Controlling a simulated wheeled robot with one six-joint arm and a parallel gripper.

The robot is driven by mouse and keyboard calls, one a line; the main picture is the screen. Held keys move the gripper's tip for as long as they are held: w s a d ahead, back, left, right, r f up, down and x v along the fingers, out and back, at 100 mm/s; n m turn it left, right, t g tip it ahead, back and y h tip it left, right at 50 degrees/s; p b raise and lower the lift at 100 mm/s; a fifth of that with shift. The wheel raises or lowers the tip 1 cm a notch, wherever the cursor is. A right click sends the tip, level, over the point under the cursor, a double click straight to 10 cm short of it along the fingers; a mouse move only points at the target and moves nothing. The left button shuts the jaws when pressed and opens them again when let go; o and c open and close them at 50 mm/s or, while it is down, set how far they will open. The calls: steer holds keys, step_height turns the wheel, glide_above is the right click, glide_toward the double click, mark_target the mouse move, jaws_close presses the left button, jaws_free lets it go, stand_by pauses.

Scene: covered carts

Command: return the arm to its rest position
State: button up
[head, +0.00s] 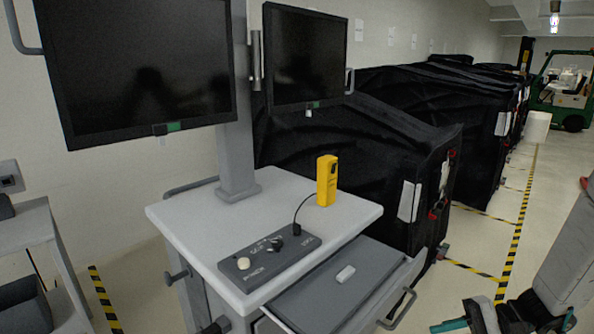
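My arm (568,265) shows at the lower right edge, with grey links and dark joints. What looks like the end of it, my gripper (462,323), is at the bottom edge, with a teal tip pointing left. It is cut off by the frame, so I cannot tell whether it is open or shut. I see nothing held in the visible part. It appears to the right of the grey cart (170,215).
The cart carries two monitors (145,65), a yellow handheld device (327,181), a control box (268,260) and an open drawer (325,300) holding a small white object (345,273). Black-covered carts (360,150) line the wall. A striped aisle (515,235) leads to a green forklift (565,90).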

steer(key=s+a+r+n+h, duration=0.2)
steer(key=s+r+h, duration=0.5)
steer(key=r, duration=0.4)
steer(key=s+a+r+n+h, duration=0.3)
steer(key=s+r+n+h, duration=0.2)
steer(key=s+r, duration=0.5)
steer(key=shift+r+h, duration=0.45)
steer(key=shift+h, duration=0.65)
